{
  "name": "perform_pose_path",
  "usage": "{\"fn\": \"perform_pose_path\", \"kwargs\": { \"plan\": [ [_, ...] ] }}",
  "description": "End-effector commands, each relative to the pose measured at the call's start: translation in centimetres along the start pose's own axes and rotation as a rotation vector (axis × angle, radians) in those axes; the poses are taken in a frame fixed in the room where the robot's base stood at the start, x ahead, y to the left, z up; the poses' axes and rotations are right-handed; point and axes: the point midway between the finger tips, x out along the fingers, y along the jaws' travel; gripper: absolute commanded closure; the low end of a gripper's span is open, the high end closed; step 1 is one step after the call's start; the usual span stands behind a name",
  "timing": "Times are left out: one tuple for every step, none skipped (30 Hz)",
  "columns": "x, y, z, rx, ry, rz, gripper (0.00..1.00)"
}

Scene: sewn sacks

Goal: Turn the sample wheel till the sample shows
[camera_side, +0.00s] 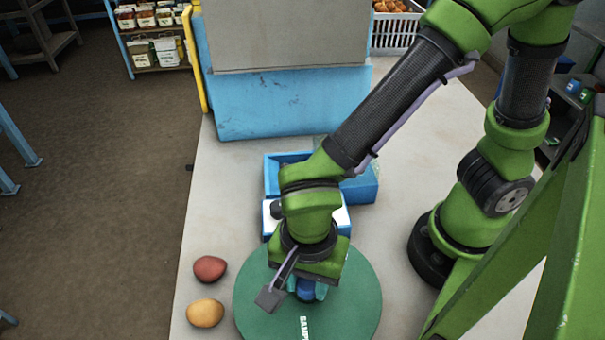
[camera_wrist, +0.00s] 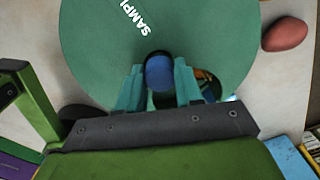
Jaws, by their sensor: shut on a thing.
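The sample wheel (camera_side: 257,313) is a flat green disc on the table with white lettering that begins "SAMP" near its front edge. The wheel (camera_wrist: 90,45) also fills the upper part of the wrist view. My gripper (camera_side: 306,290) is over the wheel, its teal fingers shut on a blue knob (camera_wrist: 159,72) that stands up from the disc. In the wrist view an opening in the wheel shows just right of the fingers, with a bit of something yellowish and dark inside (camera_wrist: 204,86). My gripper hides most of this opening, so I cannot tell what lies in it.
A blue and grey panel (camera_side: 285,100) stands at the back. The table's left strip is mostly clear.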

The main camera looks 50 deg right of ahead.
Motion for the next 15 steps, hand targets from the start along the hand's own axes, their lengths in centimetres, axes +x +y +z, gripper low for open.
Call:
{"fn": "perform_pose_path", "kwargs": {
  "plan": [
    [-0.14, -0.01, -0.04, 0.028, 0.0, 0.0, 1.0],
    [-0.14, -0.01, -0.04, 0.042, 0.0, 0.0, 1.0],
    [-0.14, -0.01, -0.04, 0.063, 0.0, 0.0, 1.0],
    [-0.14, -0.01, -0.05, 0.077, 0.0, 0.0, 1.0],
    [-0.14, -0.01, -0.05, 0.093, 0.0, 0.0, 1.0],
    [-0.15, -0.01, -0.05, 0.113, 0.0, -0.001, 1.0],
    [-0.15, -0.01, -0.05, 0.128, 0.0, -0.001, 1.0],
    [-0.15, -0.01, -0.05, 0.143, 0.0, -0.001, 1.0],
    [-0.15, -0.01, -0.05, 0.162, 0.0, -0.001, 1.0],
    [-0.15, -0.01, -0.05, 0.178, 0.0, -0.001, 1.0],
    [-0.15, -0.01, -0.05, 0.192, 0.0, -0.001, 1.0],
    [-0.15, -0.01, -0.05, 0.213, 0.0, -0.001, 1.0],
    [-0.15, -0.01, -0.05, 0.227, 0.0, -0.001, 1.0],
    [-0.16, -0.01, -0.05, 0.243, 0.0, -0.001, 1.0],
    [-0.16, -0.01, -0.05, 0.262, 0.0, -0.001, 1.0]
  ]
}}
